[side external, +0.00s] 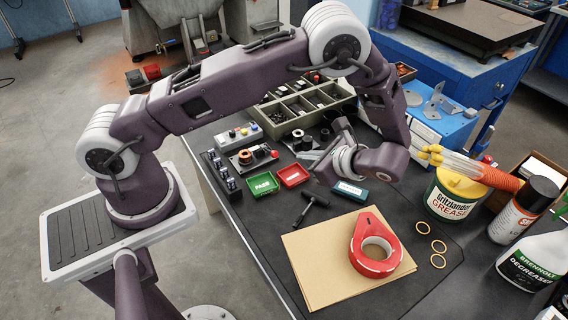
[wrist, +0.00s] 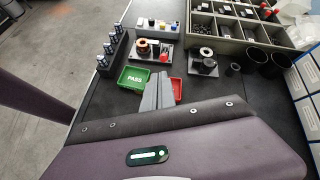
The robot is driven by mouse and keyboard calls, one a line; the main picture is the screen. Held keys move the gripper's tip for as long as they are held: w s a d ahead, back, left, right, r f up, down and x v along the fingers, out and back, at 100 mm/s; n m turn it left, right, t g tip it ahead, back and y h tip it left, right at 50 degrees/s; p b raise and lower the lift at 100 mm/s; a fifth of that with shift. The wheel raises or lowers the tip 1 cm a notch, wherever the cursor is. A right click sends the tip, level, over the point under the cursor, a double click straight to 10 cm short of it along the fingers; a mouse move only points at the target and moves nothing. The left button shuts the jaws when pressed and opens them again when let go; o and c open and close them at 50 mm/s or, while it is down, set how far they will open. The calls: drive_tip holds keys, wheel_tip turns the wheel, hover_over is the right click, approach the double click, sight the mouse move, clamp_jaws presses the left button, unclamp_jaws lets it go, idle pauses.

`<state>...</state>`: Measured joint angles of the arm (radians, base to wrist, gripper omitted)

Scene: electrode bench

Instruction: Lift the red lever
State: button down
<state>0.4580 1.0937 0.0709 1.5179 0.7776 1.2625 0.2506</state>
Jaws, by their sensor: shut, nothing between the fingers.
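No part is plainly a red lever. The likeliest is a red knob (side external: 275,154) on a small base plate beside a copper coil (side external: 245,157). The knob also shows in the wrist view (wrist: 164,58), just beyond my fingertips. My gripper (wrist: 161,74) is shut and empty, its grey fingers pointing up the picture toward that plate. They appear apart from the knob, and I cannot tell their exact height. In the side view my gripper (side external: 311,158) is small, to the right of the knob and partly merged with the clutter behind.
A green PASS tray (side external: 262,184) and a red tray (side external: 292,174) lie close by. A button box (side external: 238,136), a row of cylinders (wrist: 111,47) and a divided bin (wrist: 245,35) stand around. Cardboard (side external: 305,270) with a red tape dispenser (side external: 364,246) lies in front.

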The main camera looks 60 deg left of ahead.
sight(284, 173)
drive_tip(key=f+m, duration=0.1)
drive_tip(key=f, duration=0.1)
drive_tip(key=f+y, duration=0.1)
drive_tip(key=f, duration=0.1)
drive_tip(key=f+m+t, duration=0.1)
drive_tip(key=f, duration=0.1)
drive_tip(key=shift+a+m+y, duration=0.3)
drive_tip(key=shift+y, duration=0.1)
drive_tip(key=x, duration=1)
drive_tip(key=shift+r, duration=0.15)
